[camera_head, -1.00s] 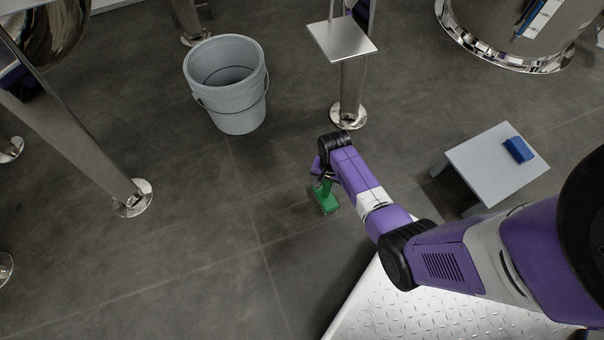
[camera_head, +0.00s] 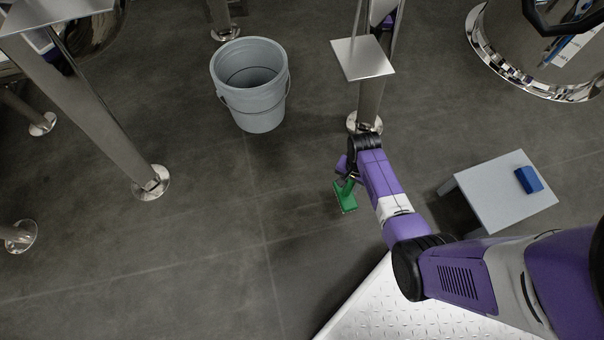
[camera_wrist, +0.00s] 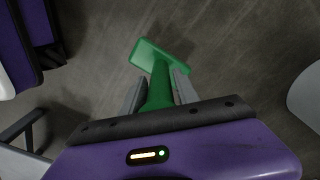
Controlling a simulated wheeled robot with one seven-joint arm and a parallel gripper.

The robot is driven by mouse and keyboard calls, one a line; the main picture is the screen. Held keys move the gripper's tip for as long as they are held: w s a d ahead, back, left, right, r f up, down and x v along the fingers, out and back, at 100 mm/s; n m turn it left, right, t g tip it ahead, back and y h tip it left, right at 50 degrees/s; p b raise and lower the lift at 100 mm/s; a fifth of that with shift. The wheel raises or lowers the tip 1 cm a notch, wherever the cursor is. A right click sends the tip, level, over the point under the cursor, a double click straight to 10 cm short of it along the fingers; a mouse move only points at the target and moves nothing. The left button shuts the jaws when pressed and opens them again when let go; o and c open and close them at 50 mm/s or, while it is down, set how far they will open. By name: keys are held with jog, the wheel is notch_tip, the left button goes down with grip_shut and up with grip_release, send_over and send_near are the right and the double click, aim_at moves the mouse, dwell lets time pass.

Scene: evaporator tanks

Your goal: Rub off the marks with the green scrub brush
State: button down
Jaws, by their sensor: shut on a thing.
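The green scrub brush (camera_head: 346,197) is held in my gripper (camera_head: 345,178), low over the grey floor in the head view. In the wrist view the brush (camera_wrist: 160,58) shows its handle between the two grey fingers of my gripper (camera_wrist: 160,90), with its flat head pointing away. My gripper is shut on the handle. I cannot tell whether the brush touches the floor. No marks can be made out clearly on the floor or the tanks.
A grey bucket (camera_head: 250,88) stands on the floor left of my arm. A small grey table (camera_head: 490,190) at the right bears a blue block (camera_head: 529,180). Steel legs (camera_head: 125,145) and a post with a square plate (camera_head: 363,58) stand around. The floor at lower left is clear.

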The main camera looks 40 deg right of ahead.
jog(key=shift+r+p, duration=1.35)
jog(key=shift+r, duration=0.3)
